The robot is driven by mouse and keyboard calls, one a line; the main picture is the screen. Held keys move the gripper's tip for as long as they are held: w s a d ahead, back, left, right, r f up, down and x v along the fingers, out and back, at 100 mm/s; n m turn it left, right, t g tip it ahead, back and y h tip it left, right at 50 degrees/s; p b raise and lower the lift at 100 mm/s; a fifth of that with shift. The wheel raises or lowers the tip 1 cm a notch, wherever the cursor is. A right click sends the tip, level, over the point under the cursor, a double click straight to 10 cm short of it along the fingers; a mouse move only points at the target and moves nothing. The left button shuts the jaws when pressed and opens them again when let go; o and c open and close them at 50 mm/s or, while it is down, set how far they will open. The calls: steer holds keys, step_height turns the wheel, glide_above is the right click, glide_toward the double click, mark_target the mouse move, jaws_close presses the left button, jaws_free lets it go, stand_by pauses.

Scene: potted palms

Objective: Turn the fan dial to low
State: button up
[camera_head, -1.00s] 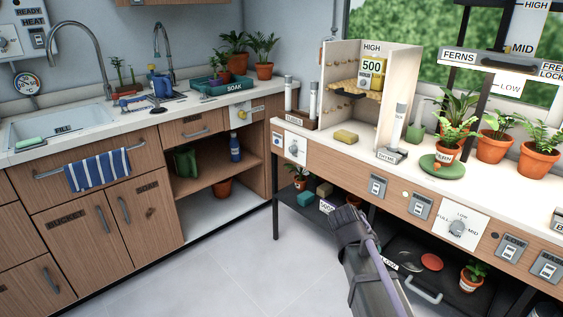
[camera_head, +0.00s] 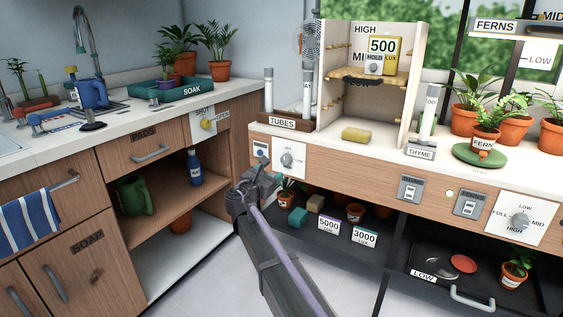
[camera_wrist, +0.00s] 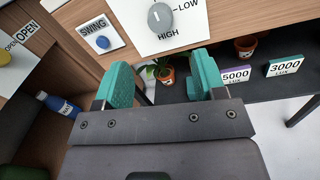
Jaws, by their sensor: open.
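The fan dial (camera_head: 287,160) is a grey knob on a white plate on the wooden counter front, left of centre in the head view. In the wrist view the dial (camera_wrist: 160,17) is at the top edge, with LOW to its right and HIGH below it. A pale mark shows on the knob; its exact setting is unclear. A blue SWING button (camera_wrist: 102,42) sits on a plate to its left. My gripper (camera_wrist: 162,84) is open and empty, its two teal fingers apart, below the dial in that view and not touching it. In the head view my gripper (camera_head: 262,184) is below and left of the dial.
A fan (camera_head: 307,38) stands behind the tube rack (camera_head: 284,122). Another dial (camera_head: 520,221) with LOW, MID, HIGH and FULL is far right. Pots and labelled boxes sit on the dark lower shelf (camera_head: 310,237). An open cabinet with a blue bottle (camera_head: 195,168) is left.

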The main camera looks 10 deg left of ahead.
mark_target(285, 160)
steer(key=x, duration=1)
steer(key=shift+w+d, duration=0.1)
steer(key=shift+w, duration=0.25)
steer(key=c, duration=0.9)
